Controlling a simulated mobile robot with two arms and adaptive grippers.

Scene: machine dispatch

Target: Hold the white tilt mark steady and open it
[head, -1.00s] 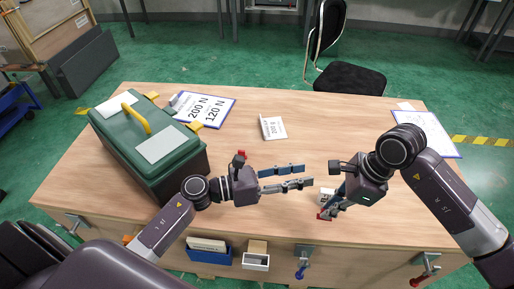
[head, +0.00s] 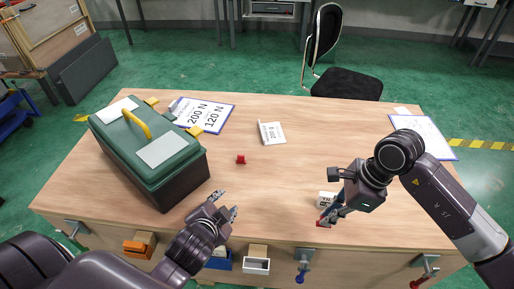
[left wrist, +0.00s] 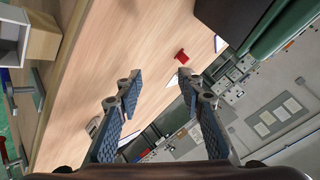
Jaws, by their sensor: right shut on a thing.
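A small white piece with dark print, which looks like the white tilt mark (head: 326,199), is at the fingers of my right gripper (head: 325,218) near the front of the table. My right gripper is shut on it and hides part of it; a bit of red shows at the fingertips. My left gripper (head: 229,201) is open and empty above the front of the table, well left of the mark. In the left wrist view its two fingers (left wrist: 160,83) are apart with bare tabletop between them.
A green toolbox (head: 160,165) stands on the left of the table. A small red piece (head: 241,159) lies mid-table, also in the left wrist view (left wrist: 181,57). A folded white card (head: 271,132), a printed sheet (head: 222,115) and a clipboard (head: 440,143) lie further back.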

